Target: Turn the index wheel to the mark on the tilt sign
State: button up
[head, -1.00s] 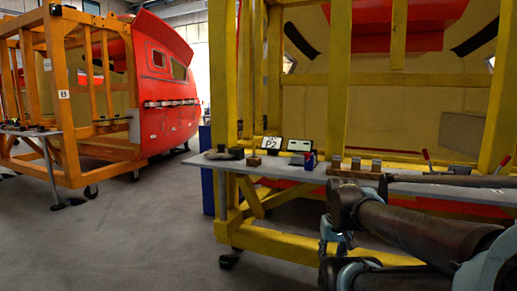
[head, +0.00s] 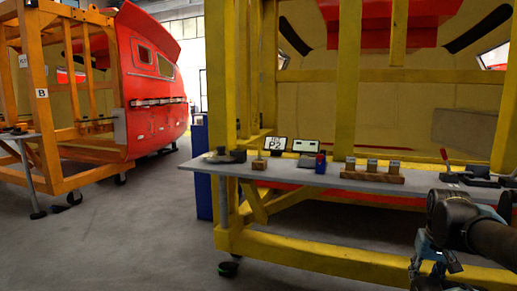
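A white sign (head: 275,143) with dark characters that look like "P2" stands on a small wooden block (head: 260,163), near the left end of a grey bench (head: 330,179). Left of it, at the bench end, lies a low round dark thing (head: 225,156) that may be the index wheel; it is too small to read any marks. My gripper (head: 433,276) shows in part at the lower right, below my dark arm. It is in front of the yellow frame's lower beam, well right of the sign and apart from it. Its fingers are too unclear to tell open from shut.
Beside the sign are a small display (head: 306,146), a blue-and-red item (head: 320,163) and a wooden block with several grey pieces (head: 371,175). Red-handled clamps (head: 447,168) stand at right. A yellow frame (head: 300,258) surrounds the bench. Open floor (head: 130,235) lies at left.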

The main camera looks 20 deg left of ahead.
aim_at(221, 153)
jog(key=z, duration=0.3)
jog(key=k, duration=1.5)
jog(key=u, duration=1.05)
jog(key=i, duration=1.7)
